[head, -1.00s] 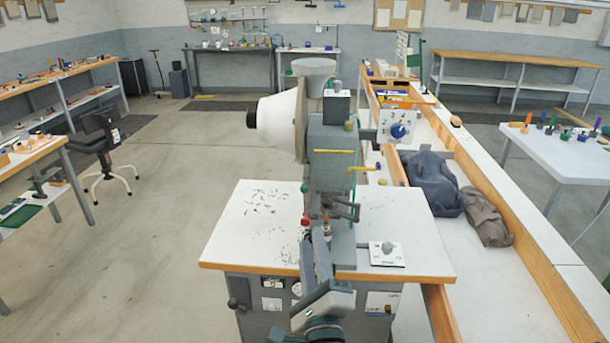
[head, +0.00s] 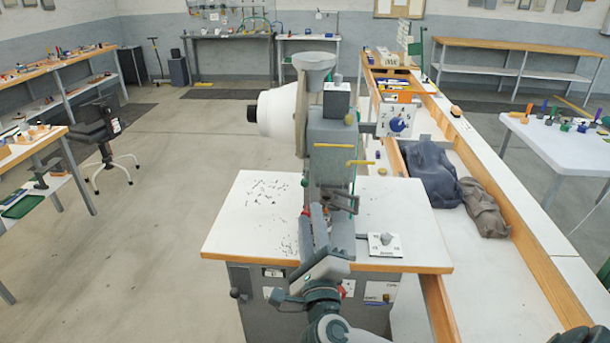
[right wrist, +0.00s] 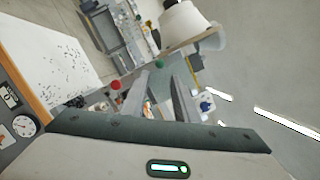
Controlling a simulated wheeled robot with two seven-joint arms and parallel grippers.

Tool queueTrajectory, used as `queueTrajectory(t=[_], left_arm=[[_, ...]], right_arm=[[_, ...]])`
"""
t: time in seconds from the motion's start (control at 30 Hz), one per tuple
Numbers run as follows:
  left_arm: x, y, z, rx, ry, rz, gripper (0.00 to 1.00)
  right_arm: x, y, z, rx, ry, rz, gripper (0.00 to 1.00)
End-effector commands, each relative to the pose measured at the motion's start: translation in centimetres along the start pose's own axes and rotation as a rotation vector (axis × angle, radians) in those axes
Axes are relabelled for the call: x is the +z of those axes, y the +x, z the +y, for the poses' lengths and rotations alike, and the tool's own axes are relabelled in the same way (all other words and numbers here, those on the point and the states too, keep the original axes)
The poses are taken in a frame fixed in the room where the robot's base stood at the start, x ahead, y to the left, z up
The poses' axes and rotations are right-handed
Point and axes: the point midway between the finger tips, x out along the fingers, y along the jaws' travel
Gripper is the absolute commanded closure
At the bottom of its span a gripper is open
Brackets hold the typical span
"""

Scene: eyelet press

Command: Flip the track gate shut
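The eyelet press (head: 328,135) stands on a white-topped bench, with a white cone-shaped housing (head: 278,112) on its left and a grey funnel on top. Two yellow bars show on its front, an upper one (head: 333,146) and a lower one (head: 360,162). I cannot tell which part is the track gate. My right gripper (head: 317,213) reaches up from below to the front of the press and hides part of its lower tooling. In the right wrist view its two fingers (right wrist: 163,85) stand apart, with nothing clearly held.
The bench top (head: 236,228) has small dark bits scattered on its left. A small plate with a grey knob (head: 386,240) lies at its right. A dial panel (head: 397,121) and dark grey bags (head: 430,175) are on the right. A red ball (right wrist: 115,85) is near the fingers.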

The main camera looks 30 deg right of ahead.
Motion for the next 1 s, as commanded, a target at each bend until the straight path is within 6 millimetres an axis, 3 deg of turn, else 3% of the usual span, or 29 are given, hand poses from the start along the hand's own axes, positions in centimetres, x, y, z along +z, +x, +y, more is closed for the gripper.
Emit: queueTrajectory(t=[0.3,0.6,0.8,1.0], left_arm=[[-0.3,-2.7,0.0,0.001,0.000,0.001,0.61],[-0.5,-4.5,0.0,0.001,0.000,0.001,0.61],[-0.5,-5.0,0.0,0.001,-0.001,0.001,0.61],[-0.5,-5.1,0.0,0.000,-0.001,0.001,0.61]], right_arm=[[0.2,6.0,-0.4,-0.002,-0.004,0.000,0.73],[0.2,10.8,-0.3,-0.001,-0.001,0.000,0.73],[0.1,12.4,-0.1,-0.001,0.000,0.000,0.73],[0.0,12.7,0.0,0.000,0.000,0.000,0.73]])
